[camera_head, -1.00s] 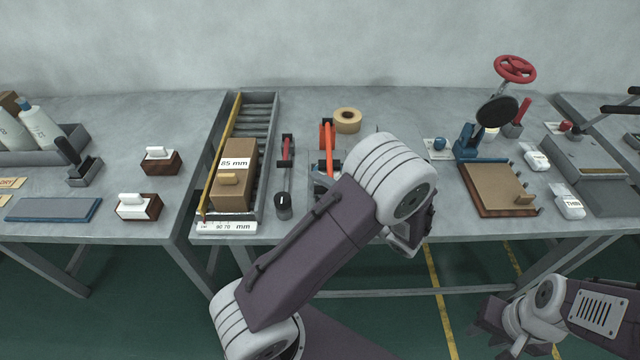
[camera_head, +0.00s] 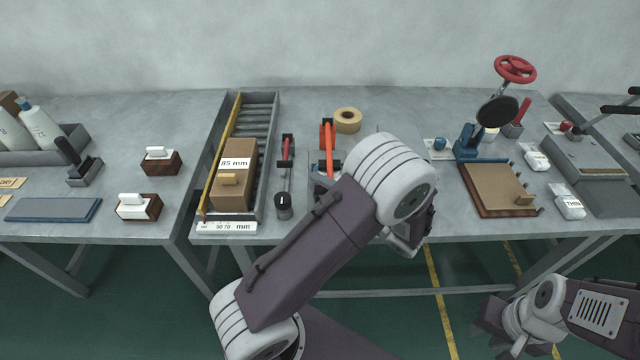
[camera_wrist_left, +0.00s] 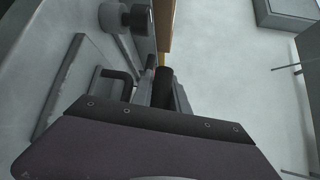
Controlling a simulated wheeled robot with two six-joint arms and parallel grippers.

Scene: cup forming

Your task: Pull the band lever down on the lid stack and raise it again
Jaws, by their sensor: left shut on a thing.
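My left arm reaches in from the lower left of the head view, and its wrist covers the middle of the table front. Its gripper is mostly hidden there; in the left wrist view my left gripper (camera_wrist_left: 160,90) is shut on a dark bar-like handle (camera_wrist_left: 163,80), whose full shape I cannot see. I cannot tell the lid stack apart behind the arm. An orange-red lever-like bar (camera_head: 329,148) stands left of the wrist, partly covered. My right gripper (camera_head: 490,330) hangs low at the lower right, in front of the table and away from everything; its jaw gap is unclear.
A roller tray holds a cardboard box (camera_head: 232,178) left of my arm. A slim red-handled tool (camera_head: 287,150) and a black knob (camera_head: 283,206) stand beside it. A tape roll (camera_head: 347,120) lies behind. A brown board (camera_head: 496,188) and a red-wheeled press (camera_head: 515,69) stand at right.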

